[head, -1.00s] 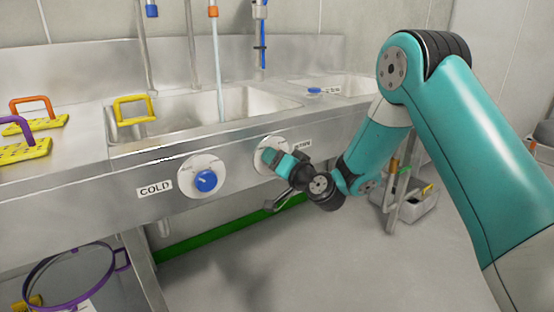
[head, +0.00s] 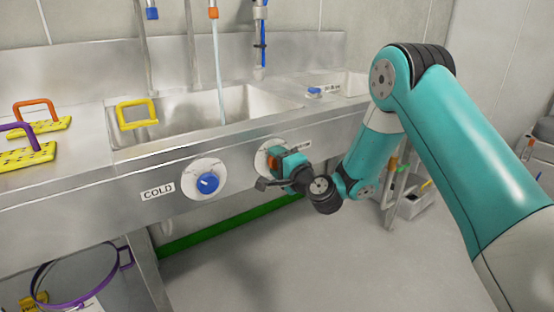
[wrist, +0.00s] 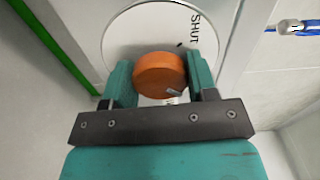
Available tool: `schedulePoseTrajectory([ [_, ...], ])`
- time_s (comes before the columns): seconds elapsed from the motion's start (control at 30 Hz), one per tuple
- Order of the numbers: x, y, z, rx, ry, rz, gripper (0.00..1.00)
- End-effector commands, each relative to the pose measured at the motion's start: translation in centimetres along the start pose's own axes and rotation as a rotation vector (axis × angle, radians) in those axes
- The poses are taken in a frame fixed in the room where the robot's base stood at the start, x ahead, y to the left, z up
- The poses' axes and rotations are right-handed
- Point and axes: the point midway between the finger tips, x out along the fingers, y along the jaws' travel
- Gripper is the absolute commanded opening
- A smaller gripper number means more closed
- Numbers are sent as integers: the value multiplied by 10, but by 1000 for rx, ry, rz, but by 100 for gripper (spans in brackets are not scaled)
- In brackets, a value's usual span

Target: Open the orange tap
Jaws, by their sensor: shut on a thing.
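The orange tap (wrist: 159,75) is a round knob on a white dial plate (wrist: 120,42) marked SHUT, in the wrist view. A little of its orange also shows in the head view (head: 273,161), mostly hidden behind my gripper. My gripper (head: 277,162) is at the tap on the sink's front panel. In the wrist view its two teal fingers (wrist: 160,82) are shut on the knob, one on each side. A stream of water runs from the orange-collared spout (head: 214,13) into the basin.
A blue knob (head: 207,183) beside a COLD label (head: 158,191) sits left of the tap on the same panel. Yellow blocks with orange (head: 37,109) and purple (head: 22,130) handles rest on the counter at left.

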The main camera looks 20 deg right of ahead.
Motion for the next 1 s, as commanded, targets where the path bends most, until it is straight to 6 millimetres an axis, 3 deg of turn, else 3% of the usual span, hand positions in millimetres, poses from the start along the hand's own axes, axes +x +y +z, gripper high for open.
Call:
schedulePoseTrajectory([
  [0.7,0,1,-1,76,3,1,29],
  [0.73,0,1,-1,75,3,1,57],
  [0.8,0,1,-1,75,3,1,73],
  [0.83,0,1,-1,75,3,1,78],
  [1.0,0,0,0,74,1,0,78],
])
